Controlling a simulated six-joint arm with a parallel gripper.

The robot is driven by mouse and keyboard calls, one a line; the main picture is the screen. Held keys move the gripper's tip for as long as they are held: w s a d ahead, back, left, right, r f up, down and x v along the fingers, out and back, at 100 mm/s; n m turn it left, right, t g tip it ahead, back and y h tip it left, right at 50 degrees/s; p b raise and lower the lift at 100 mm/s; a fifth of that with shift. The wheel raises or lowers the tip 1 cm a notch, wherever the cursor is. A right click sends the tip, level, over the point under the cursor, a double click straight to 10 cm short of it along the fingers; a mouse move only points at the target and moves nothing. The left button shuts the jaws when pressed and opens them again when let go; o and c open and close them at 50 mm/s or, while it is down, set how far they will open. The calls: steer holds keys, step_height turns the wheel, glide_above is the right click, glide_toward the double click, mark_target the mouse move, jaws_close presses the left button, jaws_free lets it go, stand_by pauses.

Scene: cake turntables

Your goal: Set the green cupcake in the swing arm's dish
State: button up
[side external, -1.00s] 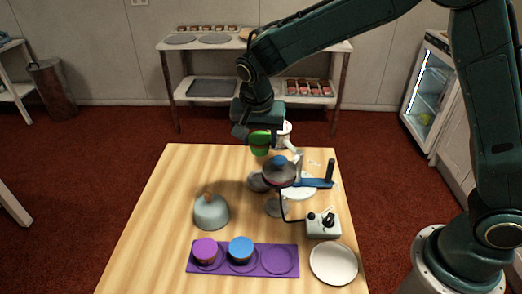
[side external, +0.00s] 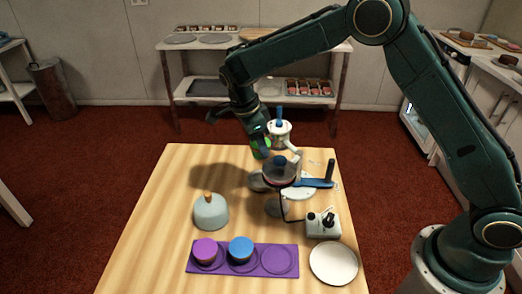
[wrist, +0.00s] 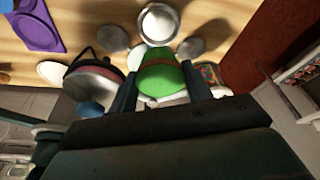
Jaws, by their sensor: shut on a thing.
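My gripper (wrist: 160,92) is shut on the green cupcake (wrist: 163,76), with a finger on each side of it. In the side view the cupcake (side external: 264,152) shows only partly behind my wrist, above the far part of the table. A shiny rimmed round dish (wrist: 158,23) lies ahead of it in the wrist view; I cannot tell for sure that it is the swing arm's dish.
A control box (side external: 322,225), a white plate (side external: 333,263) and a purple tray (side external: 280,263) with pink and blue cupcakes lie nearer the camera. A grey cloche (side external: 211,213) stands at left. A white stand with a blue top (side external: 280,133) is behind.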

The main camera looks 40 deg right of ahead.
steer(key=shift+w+d+f+m+g, duration=0.15)
steer(key=shift+f+m, duration=0.25)
steer(key=shift+m, duration=0.25)
steer(key=shift+w+d+f+m+g, duration=0.15)
steer(key=shift+f+m, duration=0.2)
steer(key=shift+m, duration=0.3)
steer(key=shift+y, duration=0.3)
steer(key=shift+f, duration=4)
steer(key=shift+f, duration=0.1)
steer(key=o, duration=1)
steer(key=v, duration=1.2)
steer(key=shift+s+a, duration=0.1)
steer(key=shift+a, duration=0.05)
